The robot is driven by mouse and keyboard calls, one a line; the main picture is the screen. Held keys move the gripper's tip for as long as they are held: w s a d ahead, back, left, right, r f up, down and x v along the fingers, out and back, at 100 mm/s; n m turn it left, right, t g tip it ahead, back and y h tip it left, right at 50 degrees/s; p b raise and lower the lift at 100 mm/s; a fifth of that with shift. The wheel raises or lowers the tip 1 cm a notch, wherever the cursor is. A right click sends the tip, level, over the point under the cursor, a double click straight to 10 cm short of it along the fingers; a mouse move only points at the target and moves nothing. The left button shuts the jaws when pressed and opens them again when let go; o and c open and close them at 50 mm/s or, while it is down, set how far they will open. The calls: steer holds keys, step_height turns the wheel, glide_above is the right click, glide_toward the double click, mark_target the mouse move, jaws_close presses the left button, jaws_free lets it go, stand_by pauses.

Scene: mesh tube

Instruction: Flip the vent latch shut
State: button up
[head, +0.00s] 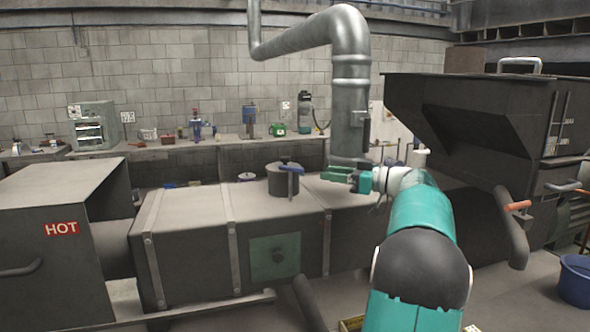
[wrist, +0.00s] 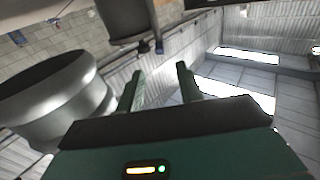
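A dark round vent drum (head: 283,182) stands on top of the long metal box in the head view. A blue lever (head: 291,169), which looks like the vent latch, sits at its upper right side with a thin upright piece below it. My gripper (head: 325,174) is just right of the lever, fingers pointing left, apart from it. In the wrist view the fingers of my gripper (wrist: 160,76) are spread with nothing between them. A dark cylinder (wrist: 124,18) with a small bluish part (wrist: 151,46) shows beyond the fingertips. Whether the latch is fully open is unclear.
A thick metal pipe (head: 351,100) rises close behind my gripper. The grey box (head: 180,235) runs below, with a hot-labelled box (head: 60,235) at left and a dark hooded unit (head: 470,115) at right.

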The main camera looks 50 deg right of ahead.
mark_target(295, 168)
steer(key=x, duration=1.1)
jaws_close()
